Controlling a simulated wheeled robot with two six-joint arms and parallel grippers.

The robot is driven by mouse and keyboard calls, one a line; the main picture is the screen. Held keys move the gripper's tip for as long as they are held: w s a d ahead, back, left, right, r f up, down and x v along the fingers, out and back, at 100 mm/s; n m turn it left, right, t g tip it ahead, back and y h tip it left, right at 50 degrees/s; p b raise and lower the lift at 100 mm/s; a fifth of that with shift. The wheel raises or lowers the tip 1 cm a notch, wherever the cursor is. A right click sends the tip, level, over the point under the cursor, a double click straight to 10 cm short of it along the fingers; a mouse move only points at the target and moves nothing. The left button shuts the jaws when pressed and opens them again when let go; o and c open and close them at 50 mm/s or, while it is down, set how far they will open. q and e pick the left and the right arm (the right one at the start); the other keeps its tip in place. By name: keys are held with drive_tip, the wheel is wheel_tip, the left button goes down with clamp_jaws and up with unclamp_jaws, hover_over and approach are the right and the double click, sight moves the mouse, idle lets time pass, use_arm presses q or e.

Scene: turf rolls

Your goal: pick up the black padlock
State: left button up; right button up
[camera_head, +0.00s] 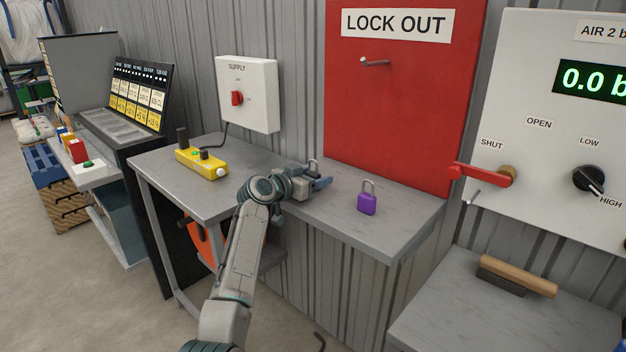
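My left gripper (321,183) is low over the grey shelf in front of the red board, its fingers pointing right. A grey padlock shackle (312,162) sticks up just behind the gripper. The body below this shackle is hidden by the gripper, so its colour does not show. I cannot tell whether the fingers are open or shut, or whether they touch this padlock. A purple padlock (367,203) stands upright on the shelf to the right, apart from the gripper. My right gripper is not in view.
The red LOCK OUT board (398,105) with a peg stands behind the shelf (385,238). A yellow box (202,164) lies on the left bench, below the white SUPPLY box (262,95). A wooden-handled brush (517,276) lies on the right bench. The shelf's front right is clear.

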use_arm(q)
clamp_jaws()
